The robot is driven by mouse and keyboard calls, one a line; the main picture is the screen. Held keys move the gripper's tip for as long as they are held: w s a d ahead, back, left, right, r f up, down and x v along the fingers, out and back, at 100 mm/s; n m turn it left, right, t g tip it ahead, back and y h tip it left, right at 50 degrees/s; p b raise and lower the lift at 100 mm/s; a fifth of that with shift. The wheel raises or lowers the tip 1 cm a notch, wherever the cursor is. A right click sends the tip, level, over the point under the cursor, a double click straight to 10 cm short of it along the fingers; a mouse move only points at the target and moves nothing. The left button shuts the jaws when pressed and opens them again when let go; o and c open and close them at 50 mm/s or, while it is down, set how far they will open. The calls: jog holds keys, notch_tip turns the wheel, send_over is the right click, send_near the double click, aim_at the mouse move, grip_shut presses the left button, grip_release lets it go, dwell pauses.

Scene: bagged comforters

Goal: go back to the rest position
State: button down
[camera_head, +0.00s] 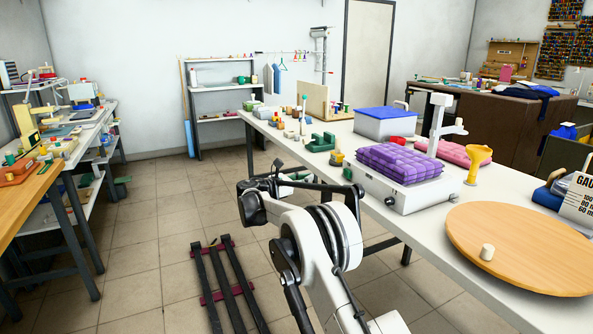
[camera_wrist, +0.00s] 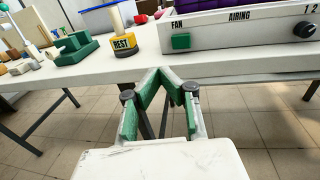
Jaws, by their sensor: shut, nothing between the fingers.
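My gripper (camera_wrist: 158,75) shows in the wrist view with its green-padded fingers shut and nothing between them. It is near the front edge of the white table (camera_wrist: 95,74), in front of a white machine marked FAN and AIRING (camera_wrist: 232,32). A yellow and black base marked REST (camera_wrist: 124,45) with a pale post stands on the table, ahead and left of the fingers. In the head view my gripper (camera_head: 300,178) is low beside the table's left edge, partly hidden by my arm. A purple quilted bag (camera_head: 400,163) lies on the machine (camera_head: 405,195).
A pink bag (camera_head: 465,152), a yellow funnel-like thing (camera_head: 478,163) and a blue-lidded bin (camera_head: 385,122) are on the table. A round wooden board (camera_head: 530,245) is at its near end. A dark slatted rack (camera_head: 225,285) lies on the floor. The left floor is mostly clear.

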jog(key=s+d+r+m+g+y+p, duration=0.1)
jog(key=s+d+r+m+y, duration=0.3)
jog(key=s+r, duration=0.4)
jog(key=s+d+r+m+g+y+p, duration=0.1)
jog(key=s+d+r+m+p, duration=0.1)
jog(key=s+d+r+m, duration=0.4)
jog(key=s+d+r+m+y+p, duration=0.1)
jog(key=s+d+r+m+y, duration=0.1)
jog(key=s, duration=0.9)
jog(key=s+d+r+m+y, duration=0.2)
jog(key=s+r+y, duration=0.1)
jog(key=s, duration=0.8)
jog(key=s+a+f+m+y+p, duration=0.1)
jog(key=s+f+m, duration=0.2)
jog(key=s, duration=0.6)
jog(key=s+a+f+m+y+p, duration=0.1)
jog(key=s+f+m+y, duration=0.1)
jog(key=s, duration=0.7)
jog(key=s+a+f+m+y+p, duration=0.1)
jog(key=s+a+f+m+y, duration=0.1)
jog(key=s+m, duration=0.3)
jog(key=s+f, duration=0.1)
jog(key=s, duration=0.3)
jog(key=shift+f, duration=0.4)
